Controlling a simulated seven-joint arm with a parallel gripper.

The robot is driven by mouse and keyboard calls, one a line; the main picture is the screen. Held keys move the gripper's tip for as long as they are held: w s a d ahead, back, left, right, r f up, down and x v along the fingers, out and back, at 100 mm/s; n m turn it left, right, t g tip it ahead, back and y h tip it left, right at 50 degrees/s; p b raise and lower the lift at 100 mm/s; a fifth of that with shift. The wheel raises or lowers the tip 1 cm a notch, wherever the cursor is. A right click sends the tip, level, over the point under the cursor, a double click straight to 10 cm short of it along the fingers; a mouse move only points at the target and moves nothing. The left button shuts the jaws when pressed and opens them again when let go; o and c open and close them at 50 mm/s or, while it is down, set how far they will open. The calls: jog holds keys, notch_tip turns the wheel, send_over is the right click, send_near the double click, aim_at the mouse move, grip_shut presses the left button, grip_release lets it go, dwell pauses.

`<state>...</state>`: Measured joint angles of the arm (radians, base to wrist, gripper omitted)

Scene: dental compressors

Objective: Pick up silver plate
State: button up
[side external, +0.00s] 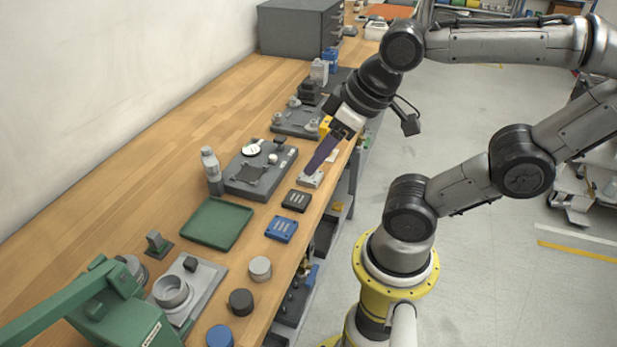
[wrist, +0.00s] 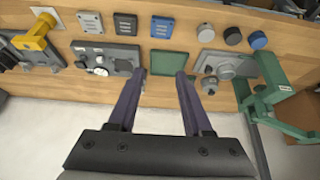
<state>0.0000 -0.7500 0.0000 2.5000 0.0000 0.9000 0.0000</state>
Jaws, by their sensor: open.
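The silver plate (side external: 312,179) is a small light-grey block lying near the bench's front edge, beyond a matching black plate (side external: 296,200) and blue plate (side external: 281,229). In the wrist view the silver plate (wrist: 90,22) is near the top edge, left of the black plate (wrist: 125,23) and blue plate (wrist: 162,26). My gripper (side external: 312,168) has long purple fingers, and in the side view their tips overlap the silver plate's far edge. In the wrist view my gripper (wrist: 160,74) is open and empty, its fingers spread apart, with the silver plate outside them to the upper left.
A dark fixture (side external: 262,170) and a green tray (side external: 216,223) lie behind the plate row. A yellow clamp (wrist: 38,35) stands left of the silver plate. Several round pucks (side external: 241,302) and a green press (side external: 120,305) are at the near end. Bare wood surrounds the plates.

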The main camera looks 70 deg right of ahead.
jog(key=o, duration=0.8)
